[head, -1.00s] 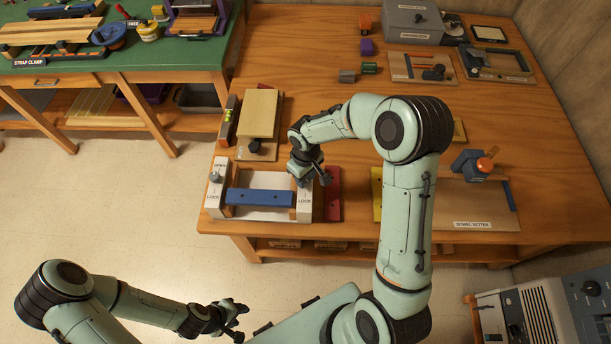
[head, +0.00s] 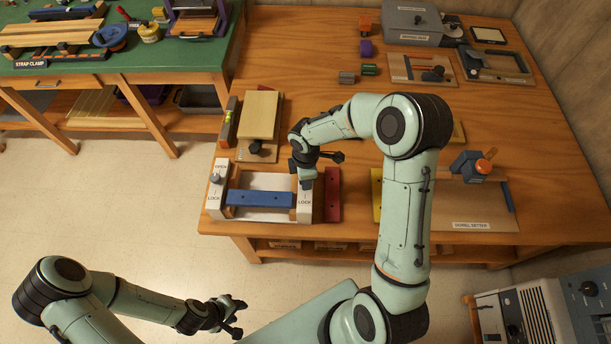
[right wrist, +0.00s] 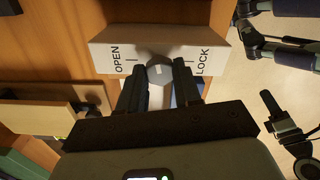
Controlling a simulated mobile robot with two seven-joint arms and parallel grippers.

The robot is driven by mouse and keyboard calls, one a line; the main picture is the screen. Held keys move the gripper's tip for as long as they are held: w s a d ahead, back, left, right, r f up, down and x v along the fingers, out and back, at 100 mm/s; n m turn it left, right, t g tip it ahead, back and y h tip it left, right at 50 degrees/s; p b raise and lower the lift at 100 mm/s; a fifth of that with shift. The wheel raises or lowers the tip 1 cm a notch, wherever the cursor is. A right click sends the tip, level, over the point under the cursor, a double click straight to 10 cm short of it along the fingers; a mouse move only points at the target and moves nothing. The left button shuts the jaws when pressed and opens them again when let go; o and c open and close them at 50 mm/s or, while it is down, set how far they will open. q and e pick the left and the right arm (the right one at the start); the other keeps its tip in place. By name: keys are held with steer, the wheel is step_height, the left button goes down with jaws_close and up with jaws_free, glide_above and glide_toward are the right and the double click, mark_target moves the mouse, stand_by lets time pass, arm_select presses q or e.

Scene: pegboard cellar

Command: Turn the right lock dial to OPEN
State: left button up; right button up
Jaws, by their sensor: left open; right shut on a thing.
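The right lock block (head: 304,210) is white and stands at the right end of a fixture on the table; its LOCK label shows in the head view, while my gripper covers its upper part. My right gripper (head: 305,183) points down onto it. In the right wrist view, the right lock dial (right wrist: 160,72), a grey knob, sits between my right gripper's two fingers (right wrist: 158,84), which are shut on it. OPEN is printed left of the dial and LOCK right of it; I cannot tell where the dial points. My left gripper (head: 234,316) is open and empty above the floor.
The left lock block (head: 215,202) with its grey dial (head: 215,177) stands at the fixture's other end. A blue bar (head: 260,199) spans between the blocks. A red piece (head: 332,195) lies close on the right. A wooden clamp board (head: 259,115) stands behind.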

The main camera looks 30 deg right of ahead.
steer(key=n+p, duration=0.1)
steer(key=n, duration=0.3)
steer(key=shift+w+r+n, duration=0.1)
steer(key=shift+r+n, duration=0.05)
steer(key=shift+n, duration=0.15)
steer(key=n, duration=0.2)
steer(key=shift+n, duration=0.3)
steer(key=n, duration=0.3)
steer(key=shift+n, duration=0.4)
arm_select(q)
steer(key=shift+w+r, duration=1.05)
steer(key=shift+w, duration=0.25)
arm_select(e)
steer(key=shift+n, duration=2.2)
steer(key=o, duration=1)
steer(key=shift+o, duration=0.2)
arm_select(q)
steer(key=shift+s+f, duration=0.1)
steer(key=shift+s, duration=0.05)
arm_select(e)
step_height(320, 180, up, 13)
